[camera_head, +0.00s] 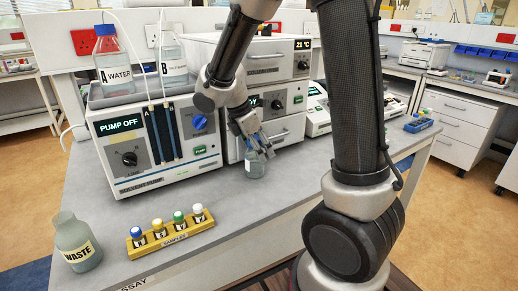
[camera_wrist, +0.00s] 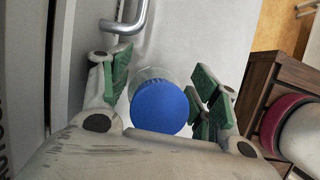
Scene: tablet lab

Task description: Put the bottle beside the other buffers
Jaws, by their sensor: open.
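A small clear bottle (camera_head: 255,164) stands upright on the grey bench in front of the instrument stack, right of the solvent pump. Its blue cap (camera_wrist: 160,107) fills the middle of the wrist view. My gripper (camera_head: 257,144) is at the bottle's top, with its green-padded fingers (camera_wrist: 160,85) spread on either side of the cap. The fingers are open, with gaps between pads and cap. The other buffers are two bottles, A labelled WATER (camera_head: 115,68) and B (camera_head: 172,64), both on the tray (camera_head: 137,93) atop the solvent pump.
The solvent pump (camera_head: 128,187) reads PUMP OFF. A yellow samples rack (camera_head: 171,238) with several vials and a WASTE bottle (camera_head: 76,243) stand at the front left. Tubes (camera_head: 137,50) run up from the bottles. A drawer handle (camera_wrist: 126,22) is close to my gripper.

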